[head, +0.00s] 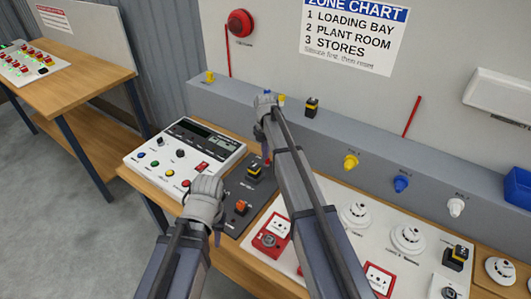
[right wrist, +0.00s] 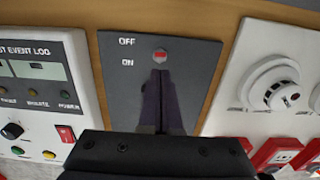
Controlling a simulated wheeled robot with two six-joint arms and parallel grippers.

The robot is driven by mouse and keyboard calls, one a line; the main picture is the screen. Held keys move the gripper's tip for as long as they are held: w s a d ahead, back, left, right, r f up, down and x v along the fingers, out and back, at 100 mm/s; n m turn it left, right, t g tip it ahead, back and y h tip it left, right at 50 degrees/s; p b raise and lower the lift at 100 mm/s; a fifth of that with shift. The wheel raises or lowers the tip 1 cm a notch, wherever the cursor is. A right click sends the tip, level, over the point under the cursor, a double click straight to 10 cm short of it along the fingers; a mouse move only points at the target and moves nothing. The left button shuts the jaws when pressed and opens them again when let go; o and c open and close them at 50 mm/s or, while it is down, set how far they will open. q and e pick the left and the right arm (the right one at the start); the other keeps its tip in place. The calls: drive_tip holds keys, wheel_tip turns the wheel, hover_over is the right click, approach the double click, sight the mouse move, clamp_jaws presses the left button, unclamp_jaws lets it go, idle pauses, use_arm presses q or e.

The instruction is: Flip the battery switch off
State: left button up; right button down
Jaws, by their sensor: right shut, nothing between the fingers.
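The battery switch (right wrist: 160,56) shows its red tip on a dark panel (right wrist: 190,62) in the right wrist view. The words OFF and ON stand left of it, OFF above ON. The tip is about level with the lower part of that lettering, and its lower part is hidden by my fingers. My right gripper (right wrist: 160,78) is shut and empty, its fingertips just below the red tip in that view. I cannot tell whether they touch it. In the head view my right arm hides part of the dark panel (head: 232,222). My left gripper (head: 217,236) hangs near the bench front; its fingers are unclear.
A white event-log console (head: 165,150) stands left of the panel. A white board with smoke detectors (head: 408,238) and red call points (head: 272,237) lies to the right. A grey ledge (head: 330,140) with coloured knobs runs behind. Another wooden bench (head: 85,75) stands at far left.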

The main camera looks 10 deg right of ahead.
wheel_tip(320, 180, up, 7)
drive_tip(key=p, duration=0.6)
drive_tip(key=shift+f, duration=0.15)
drive_tip(key=s+a+f+m+b, duration=0.1)
drive_tip(key=s+a+m, duration=0.2)
drive_tip(key=s+m, duration=0.4)
drive_tip(key=s+a+f+m+b, duration=0.1)
drive_tip(key=s+a+m, duration=0.3)
drive_tip(key=s+m, duration=0.4)
drive_tip(key=s+a+f+m+h+b, duration=0.1)
drive_tip(key=s+m, duration=0.6)
drive_tip(key=s, duration=1)
drive_tip(key=shift+a+f+b, duration=0.2)
drive_tip(key=shift+a+b, duration=0.05)
drive_tip(key=shift+a, duration=0.35)
drive_tip(key=shift+a+f+b, duration=0.15)
drive_tip(key=shift+a+b, duration=0.05)
drive_tip(key=shift+a, duration=0.4)
drive_tip(key=shift+s+m, duration=0.4)
drive_tip(key=shift+m, duration=0.2)
drive_tip(key=shift+d, duration=0.1)
